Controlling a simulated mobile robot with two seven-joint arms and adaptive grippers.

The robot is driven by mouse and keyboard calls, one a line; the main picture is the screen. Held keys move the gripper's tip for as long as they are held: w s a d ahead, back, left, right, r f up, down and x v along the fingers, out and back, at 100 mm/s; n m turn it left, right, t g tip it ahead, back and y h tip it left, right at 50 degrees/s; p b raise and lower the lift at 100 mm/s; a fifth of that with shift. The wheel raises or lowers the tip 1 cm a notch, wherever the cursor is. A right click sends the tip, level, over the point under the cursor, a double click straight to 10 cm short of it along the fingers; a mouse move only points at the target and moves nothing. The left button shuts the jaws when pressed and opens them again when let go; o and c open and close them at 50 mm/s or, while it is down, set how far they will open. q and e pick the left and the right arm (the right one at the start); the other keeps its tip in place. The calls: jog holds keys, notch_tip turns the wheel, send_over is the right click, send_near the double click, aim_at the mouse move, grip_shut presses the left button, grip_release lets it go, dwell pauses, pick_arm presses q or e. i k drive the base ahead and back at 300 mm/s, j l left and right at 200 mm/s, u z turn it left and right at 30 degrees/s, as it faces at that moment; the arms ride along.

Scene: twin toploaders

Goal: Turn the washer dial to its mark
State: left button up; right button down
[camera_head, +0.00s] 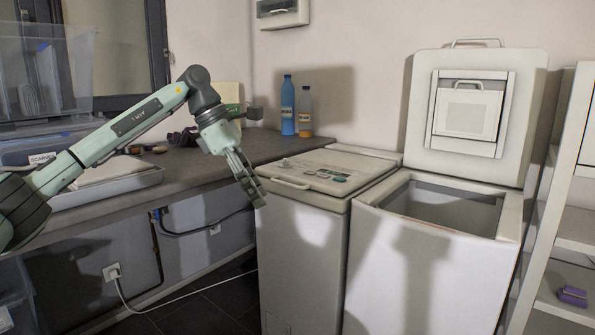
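Two white toploaders stand side by side. The left one (300,235) has its top closed, with a handle (290,184) at its front edge. Small controls sit on that top: a round knob-like piece (285,162) towards the back left and dark green parts (340,179) to the right. Which is the dial, and where its mark lies, is too small to tell. My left gripper (256,196) hangs fingers down at the left front corner of this machine, left of the controls. Its fingers are seen nearly edge-on, so their opening is unclear. My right gripper is out of view.
The right toploader (425,260) has its lid (478,120) raised and its tub open. A blue bottle (288,105) and an orange-and-blue bottle (305,112) stand on the grey counter (215,165). A shelf (575,230) stands at the far right.

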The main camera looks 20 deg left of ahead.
aim_at(285, 165)
jog(key=i+j, duration=0.2)
jog(key=i, duration=0.2)
jog(key=i+j, duration=0.15)
jog(key=i, duration=0.3)
jog(key=i+j, duration=0.2)
jog(key=i, duration=0.2)
jog(key=i+j, duration=0.15)
jog(key=i, duration=0.25)
